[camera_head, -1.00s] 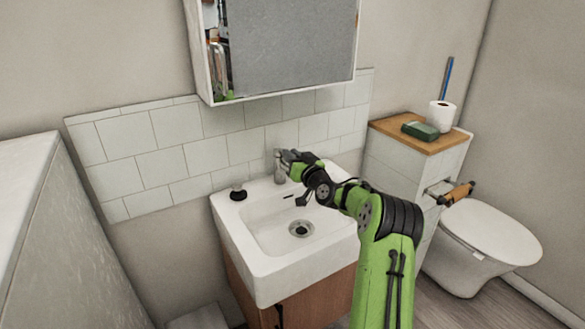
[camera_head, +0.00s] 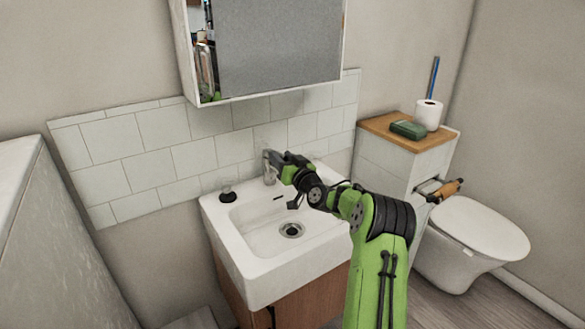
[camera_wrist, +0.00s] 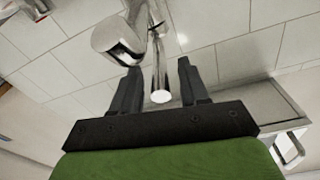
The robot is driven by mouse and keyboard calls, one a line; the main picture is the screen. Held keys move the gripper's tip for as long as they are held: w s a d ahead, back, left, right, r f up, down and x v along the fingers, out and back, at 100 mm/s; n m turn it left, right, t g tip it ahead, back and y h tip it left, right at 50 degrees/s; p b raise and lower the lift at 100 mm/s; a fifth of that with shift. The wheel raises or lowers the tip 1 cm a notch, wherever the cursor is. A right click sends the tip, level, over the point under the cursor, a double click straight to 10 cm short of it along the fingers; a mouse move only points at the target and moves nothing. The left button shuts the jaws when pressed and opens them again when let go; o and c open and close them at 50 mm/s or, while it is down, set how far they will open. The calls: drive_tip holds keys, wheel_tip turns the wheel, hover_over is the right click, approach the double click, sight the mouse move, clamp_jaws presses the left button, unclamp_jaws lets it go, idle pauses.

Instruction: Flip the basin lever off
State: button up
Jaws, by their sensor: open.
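The chrome basin faucet (camera_head: 268,168) stands at the back of the white basin (camera_head: 240,255). In the wrist view its thick rounded body (camera_wrist: 118,40) is at the upper left, with a thin straight chrome lever (camera_wrist: 160,72) beside it. My gripper (camera_wrist: 158,66) is open, one dark finger on each side of the lever's end. I cannot tell whether either finger touches it. In the head view my gripper (camera_head: 277,160) is close against the faucet's right side and hides part of it.
A black-topped item (camera_head: 227,194) stands on the basin's back left corner. A mirror cabinet (camera_head: 275,45) hangs above. A wood-topped cabinet (camera_head: 375,127) and the toilet (camera_head: 470,235) are at the right.

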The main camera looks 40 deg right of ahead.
drive_tip(key=s+a+b, duration=0.1)
drive_tip(key=s, duration=1.3)
drive_tip(key=shift+s+a+f, duration=0.2)
drive_tip(key=shift+s+f, duration=0.2)
